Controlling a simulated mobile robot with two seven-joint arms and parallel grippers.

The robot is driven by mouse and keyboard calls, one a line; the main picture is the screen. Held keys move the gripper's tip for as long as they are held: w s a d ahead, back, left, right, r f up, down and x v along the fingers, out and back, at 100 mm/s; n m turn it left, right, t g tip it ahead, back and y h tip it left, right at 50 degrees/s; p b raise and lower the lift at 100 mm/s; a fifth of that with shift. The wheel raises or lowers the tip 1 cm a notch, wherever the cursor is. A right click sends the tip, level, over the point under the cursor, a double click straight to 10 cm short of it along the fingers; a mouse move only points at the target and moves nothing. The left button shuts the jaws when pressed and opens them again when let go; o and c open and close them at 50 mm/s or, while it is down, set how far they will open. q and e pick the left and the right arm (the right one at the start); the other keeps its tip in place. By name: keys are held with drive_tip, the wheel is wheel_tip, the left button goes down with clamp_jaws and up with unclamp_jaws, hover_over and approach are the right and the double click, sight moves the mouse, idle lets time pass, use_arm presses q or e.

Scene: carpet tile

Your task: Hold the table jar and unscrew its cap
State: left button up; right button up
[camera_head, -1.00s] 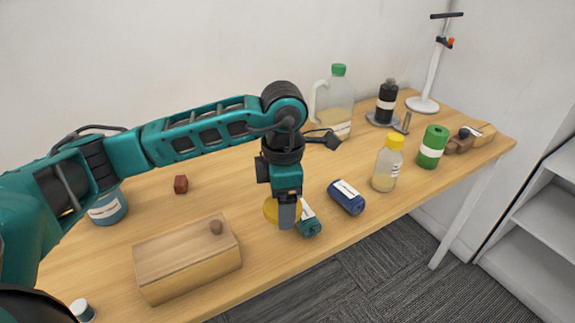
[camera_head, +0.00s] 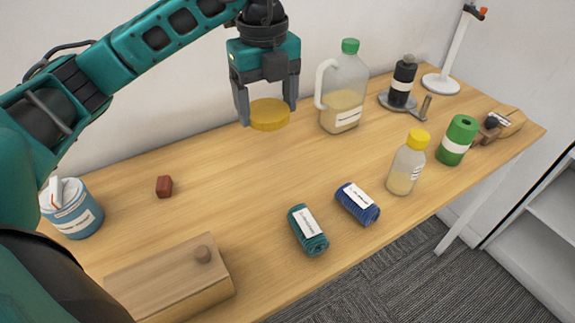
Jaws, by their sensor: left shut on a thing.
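A clear jar (camera_head: 404,171) with a yellow cap (camera_head: 418,139) stands upright on the right part of the wooden table, with pale contents low inside and a label on its side. The cap sits on its top. My left gripper (camera_head: 268,112) is at the back middle, its two fingers pointing down on either side of a flat round yellow disc (camera_head: 269,115). It is shut on this disc and appears to hold it above the table. The gripper is well to the left of the clear jar and apart from it. My right gripper is not in view.
A teal roll (camera_head: 308,230) and a blue roll (camera_head: 358,204) lie near the front edge. A jug (camera_head: 343,92), a black bottle (camera_head: 402,82) and a green canister (camera_head: 458,140) stand behind or right. A wooden box (camera_head: 165,284) is at front left. The table's middle is clear.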

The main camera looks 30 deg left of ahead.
sight(272, 192)
use_arm(q)
wheel_tip(272, 192, down, 20)
drive_tip(key=shift+r+b, duration=0.1)
drive_tip(key=shift+b, duration=0.95)
drive_tip(key=o, duration=1.1)
wheel_tip(272, 192, up, 12)
drive_tip(key=shift+p, duration=0.5)
